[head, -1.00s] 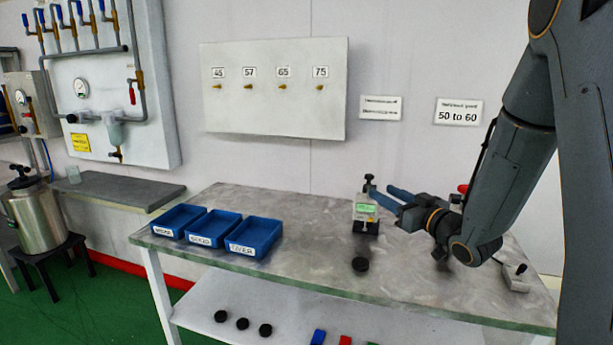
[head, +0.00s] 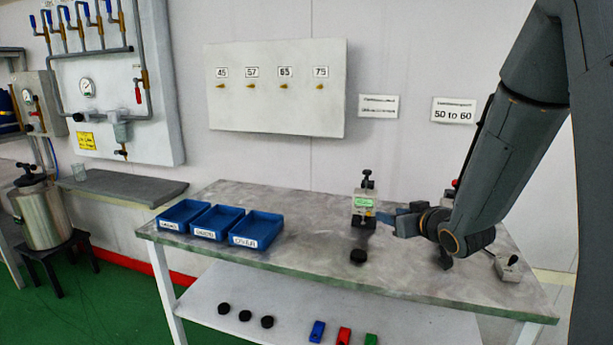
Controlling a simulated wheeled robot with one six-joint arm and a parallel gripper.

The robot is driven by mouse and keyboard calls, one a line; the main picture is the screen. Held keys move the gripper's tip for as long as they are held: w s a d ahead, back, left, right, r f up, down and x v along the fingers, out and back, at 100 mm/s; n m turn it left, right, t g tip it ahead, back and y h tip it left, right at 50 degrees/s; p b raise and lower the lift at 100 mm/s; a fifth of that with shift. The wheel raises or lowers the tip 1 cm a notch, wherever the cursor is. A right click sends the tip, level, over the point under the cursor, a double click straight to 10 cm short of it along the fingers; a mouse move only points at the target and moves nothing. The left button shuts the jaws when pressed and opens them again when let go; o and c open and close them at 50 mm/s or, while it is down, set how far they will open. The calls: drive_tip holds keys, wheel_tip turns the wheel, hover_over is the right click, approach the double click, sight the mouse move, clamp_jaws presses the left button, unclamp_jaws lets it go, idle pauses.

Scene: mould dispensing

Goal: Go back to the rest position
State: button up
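My gripper (head: 402,220) is above the right half of the grey table (head: 310,262), to the right of a small instrument with a green display (head: 363,205). Its blue fingers point left toward the instrument. They overlap in this view, so I cannot tell whether they are open or shut, and whether they touch the instrument is unclear. A black disc (head: 358,256) lies on the table in front of the instrument, apart from the gripper.
Three labelled blue trays (head: 257,245) stand on the table's left. Several black discs (head: 245,316) and blue, red (head: 344,335) and green blocks lie on the lower shelf. A grey box (head: 508,268) with a small lever sits at the right.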

drive_tip(key=s+a+f+m+g+h, duration=0.1)
drive_tip(key=s+f+g, duration=0.2)
drive_tip(key=s, duration=0.7)
drive_tip(key=s+a+f+m+g+h, duration=0.1)
drive_tip(key=s+f+g, duration=0.2)
drive_tip(key=s, duration=0.7)
drive_tip(key=s+a+f+m+g+h, duration=0.1)
drive_tip(key=s+f+g, duration=0.1)
drive_tip(key=s+g, duration=0.5)
drive_tip(key=s, duration=0.3)
drive_tip(key=shift+s+a+f, duration=0.3)
drive_tip(key=shift+f, duration=0.1)
